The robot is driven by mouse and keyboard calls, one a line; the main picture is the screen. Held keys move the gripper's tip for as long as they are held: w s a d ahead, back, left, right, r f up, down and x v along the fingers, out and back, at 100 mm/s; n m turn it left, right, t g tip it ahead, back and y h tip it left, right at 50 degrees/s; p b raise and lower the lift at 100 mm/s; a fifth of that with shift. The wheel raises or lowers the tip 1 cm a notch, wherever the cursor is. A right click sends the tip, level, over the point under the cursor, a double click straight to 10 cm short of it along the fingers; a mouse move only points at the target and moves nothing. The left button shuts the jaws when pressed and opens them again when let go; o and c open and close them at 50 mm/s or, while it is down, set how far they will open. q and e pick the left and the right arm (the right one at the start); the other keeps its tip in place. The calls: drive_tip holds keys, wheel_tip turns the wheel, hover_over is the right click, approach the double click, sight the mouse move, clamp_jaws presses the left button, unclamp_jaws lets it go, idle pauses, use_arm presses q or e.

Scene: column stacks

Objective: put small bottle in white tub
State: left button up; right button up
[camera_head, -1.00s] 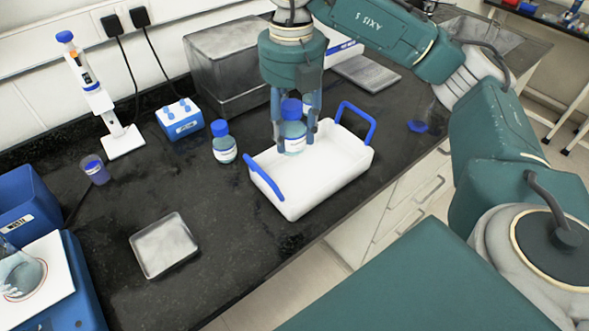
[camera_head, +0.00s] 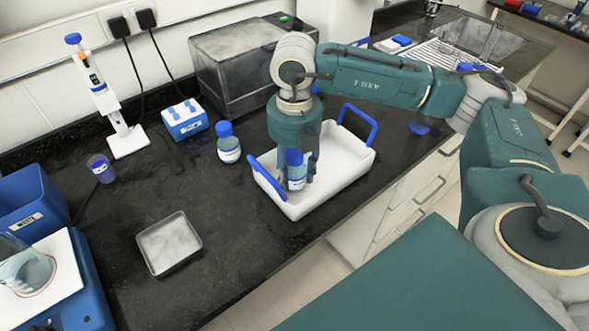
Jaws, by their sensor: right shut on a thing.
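The white tub (camera_head: 335,188) with two blue handles stands on the dark bench. My right gripper (camera_head: 298,180) points down inside the tub's outline, towards its left part. It is shut on a small bottle (camera_head: 296,172) with a blue cap and a white label, held upright. The bottle is low in the tub; I cannot tell whether its base touches the tub floor. A second, similar blue-capped bottle (camera_head: 228,145) stands on the bench just left of the tub. My left gripper is not in view.
A blue rack (camera_head: 184,120), a pipette on a stand (camera_head: 127,142) and a purple-blue cup (camera_head: 101,168) stand at the back left. A metal tray (camera_head: 168,244) lies in front. A grey box (camera_head: 235,75) stands behind the tub. Bench between tray and tub is clear.

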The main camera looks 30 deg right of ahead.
drive_tip(key=shift+f, duration=0.1)
drive_tip(key=o, duration=1.5)
drive_tip(key=shift+c, duration=0.2)
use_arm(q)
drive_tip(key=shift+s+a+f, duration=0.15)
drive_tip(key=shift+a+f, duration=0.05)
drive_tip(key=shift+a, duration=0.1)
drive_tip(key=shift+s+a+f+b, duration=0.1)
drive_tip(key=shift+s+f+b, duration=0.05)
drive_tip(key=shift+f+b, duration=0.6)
use_arm(e)
wheel_tip(320, 180, up, 12)
drive_tip(key=shift+r, duration=0.15)
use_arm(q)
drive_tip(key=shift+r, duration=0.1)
